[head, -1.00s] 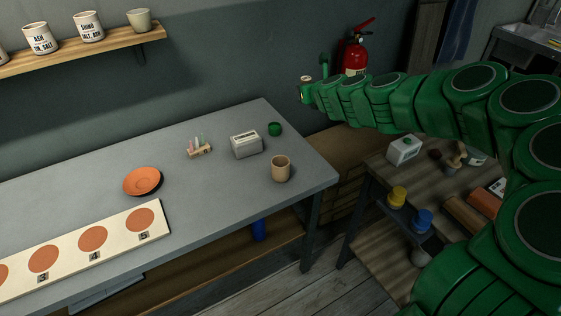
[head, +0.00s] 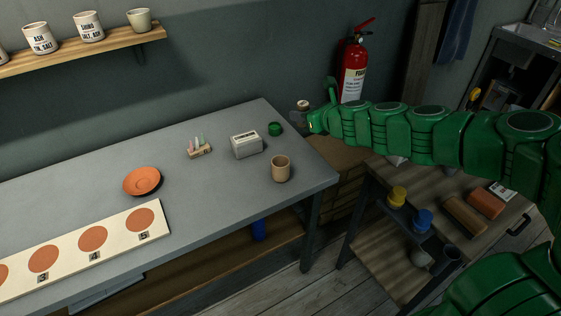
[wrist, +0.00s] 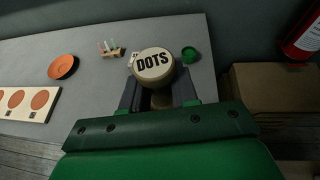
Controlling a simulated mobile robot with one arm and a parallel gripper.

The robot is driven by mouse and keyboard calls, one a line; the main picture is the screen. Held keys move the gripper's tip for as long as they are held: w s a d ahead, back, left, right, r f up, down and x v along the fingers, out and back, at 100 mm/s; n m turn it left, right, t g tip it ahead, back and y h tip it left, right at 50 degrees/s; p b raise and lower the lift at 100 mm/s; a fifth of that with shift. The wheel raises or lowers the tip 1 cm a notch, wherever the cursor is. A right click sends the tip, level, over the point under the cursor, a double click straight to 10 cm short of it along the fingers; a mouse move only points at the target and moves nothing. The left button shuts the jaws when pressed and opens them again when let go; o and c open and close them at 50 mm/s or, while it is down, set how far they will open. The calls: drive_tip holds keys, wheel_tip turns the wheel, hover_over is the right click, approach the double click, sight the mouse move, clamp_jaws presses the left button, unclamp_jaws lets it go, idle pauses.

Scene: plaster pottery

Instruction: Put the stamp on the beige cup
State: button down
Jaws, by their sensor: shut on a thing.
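The beige cup (head: 280,169) stands upright on the grey table near its right end. My gripper (head: 306,118) is above and behind the table's right end, to the upper right of the cup. In the wrist view my gripper (wrist: 160,97) is shut on a round stamp (wrist: 153,64) whose pale top reads "DOTS". The stamp also shows small at the gripper's tip in the head view (head: 303,105). The cup is not visible in the wrist view, so it may be hidden behind the stamp and gripper.
On the table (head: 215,215) are a white box (head: 246,146), a green lid-like piece (head: 275,129), a small rack (head: 199,150), an orange plate (head: 142,181) and a numbered board (head: 117,239). A shelf cart (head: 440,200) stands at right, and a fire extinguisher (head: 353,70) hangs behind.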

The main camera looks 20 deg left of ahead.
drive_tip(key=shift+s+d+n+g, duration=0.1)
drive_tip(key=shift+s+n+g, duration=0.25)
drive_tip(key=shift+s, duration=0.4)
drive_tip(key=shift+s, duration=0.1)
drive_tip(key=s+r+n+g+y, duration=0.2)
drive_tip(key=s+n+g, duration=0.2)
drive_tip(key=s, duration=0.5)
drive_tip(key=g, duration=0.1)
hover_over(280, 161)
drive_tip(key=s, duration=0.1)
drive_tip(key=shift+n, duration=0.25)
drive_tip(key=f, duration=1.1)
drive_tip(key=shift+s+d+f, duration=0.1)
drive_tip(key=shift+s+d, duration=0.1)
drive_tip(key=shift+d, duration=0.2)
drive_tip(key=shift+w+a+f+y, duration=0.35)
drive_tip(key=shift+w+f, duration=0.25)
drive_tip(key=shift+f, duration=0.2)
drive_tip(key=shift+w+f, duration=0.1)
drive_tip(key=shift+f, duration=1.5)
